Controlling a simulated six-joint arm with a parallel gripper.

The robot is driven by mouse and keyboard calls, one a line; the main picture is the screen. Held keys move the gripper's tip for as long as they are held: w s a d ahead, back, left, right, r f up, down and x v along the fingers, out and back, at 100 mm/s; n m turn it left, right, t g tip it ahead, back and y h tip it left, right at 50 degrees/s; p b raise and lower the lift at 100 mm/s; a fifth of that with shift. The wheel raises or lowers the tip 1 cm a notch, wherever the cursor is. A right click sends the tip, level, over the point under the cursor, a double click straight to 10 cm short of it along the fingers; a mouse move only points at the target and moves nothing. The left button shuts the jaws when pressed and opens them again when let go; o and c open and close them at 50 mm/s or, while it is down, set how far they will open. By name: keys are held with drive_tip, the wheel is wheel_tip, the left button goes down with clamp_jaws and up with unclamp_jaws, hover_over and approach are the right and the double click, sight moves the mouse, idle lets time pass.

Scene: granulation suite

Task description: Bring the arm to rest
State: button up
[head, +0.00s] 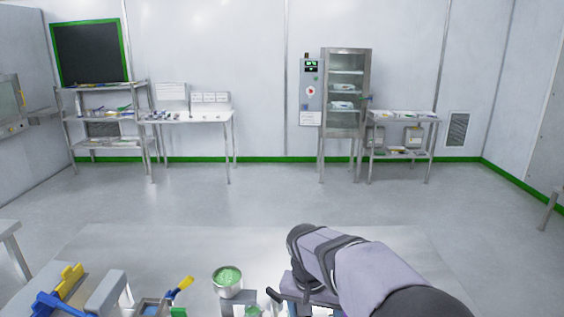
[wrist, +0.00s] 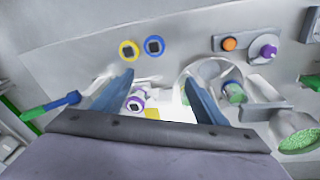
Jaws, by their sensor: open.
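My arm (head: 350,265) reaches over the work table (head: 120,240) from the lower right in the head view. In that view the gripper end is low near the bottom edge and mostly hidden by the arm. In the wrist view my gripper (wrist: 160,75) shows two blue fingers spread wide apart. I see nothing held between them. Below and beyond the fingers are a white and purple round part (wrist: 136,103) and a yellow patch (wrist: 152,113). I cannot tell how far the fingers are from these.
A metal pot of green granules (head: 228,282) stands left of the arm. A blue and yellow tool (head: 65,290) lies at the lower left. In the wrist view an orange button (wrist: 229,43) and a purple knob (wrist: 264,49) are on a grey panel. The table's far part is clear.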

drive_tip(key=s+d+f+n, duration=0.2)
drive_tip(key=s+d+f, duration=0.1)
drive_tip(key=s, duration=0.7)
drive_tip(key=s+d+f+n+g+y, duration=0.1)
drive_tip(key=s+d+f, duration=0.2)
drive_tip(key=s, duration=0.7)
drive_tip(key=shift+d+f+n+y, duration=0.3)
drive_tip(key=shift+d+f+n, duration=0.1)
drive_tip(key=shift+f, duration=0.05)
